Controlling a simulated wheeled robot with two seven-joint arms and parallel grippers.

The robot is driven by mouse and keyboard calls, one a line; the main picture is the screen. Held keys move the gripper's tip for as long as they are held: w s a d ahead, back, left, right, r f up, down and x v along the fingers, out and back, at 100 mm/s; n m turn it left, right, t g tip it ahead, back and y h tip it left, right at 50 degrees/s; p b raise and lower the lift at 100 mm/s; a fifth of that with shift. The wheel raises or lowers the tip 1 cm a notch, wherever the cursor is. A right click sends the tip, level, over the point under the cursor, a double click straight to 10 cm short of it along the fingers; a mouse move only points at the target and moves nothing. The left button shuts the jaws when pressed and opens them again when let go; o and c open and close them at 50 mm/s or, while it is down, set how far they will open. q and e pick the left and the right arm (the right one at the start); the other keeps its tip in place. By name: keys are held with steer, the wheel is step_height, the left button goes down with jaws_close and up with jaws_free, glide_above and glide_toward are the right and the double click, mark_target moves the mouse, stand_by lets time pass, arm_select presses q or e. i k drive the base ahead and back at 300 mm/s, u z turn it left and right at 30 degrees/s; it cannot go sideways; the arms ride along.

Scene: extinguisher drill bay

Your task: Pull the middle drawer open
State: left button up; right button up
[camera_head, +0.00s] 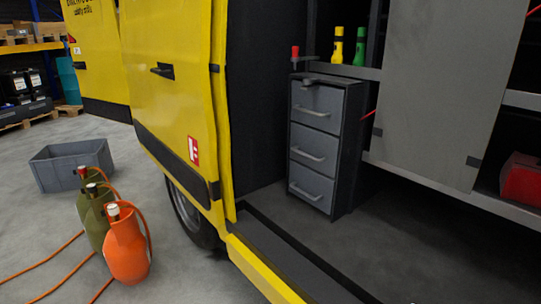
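A grey cabinet with three stacked drawers stands inside the yellow van, right of centre. The middle drawer (314,143) has a light bar handle (308,155) across its front and looks shut. The top drawer (316,103) above it and the bottom drawer (311,183) below it have similar handles and also look shut. Neither of my grippers shows in the head view.
A dark vise-like object (322,80) sits on the cabinet top. Red, yellow and green bottles stand on or behind it. A grey panel (435,90) hangs to the right. The van floor (390,245) before the drawers is clear. Gas cylinders (125,245) stand outside, left.

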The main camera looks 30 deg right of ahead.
mark_target(317, 150)
steer(key=u, duration=0.4)
steer(key=i, duration=0.9)
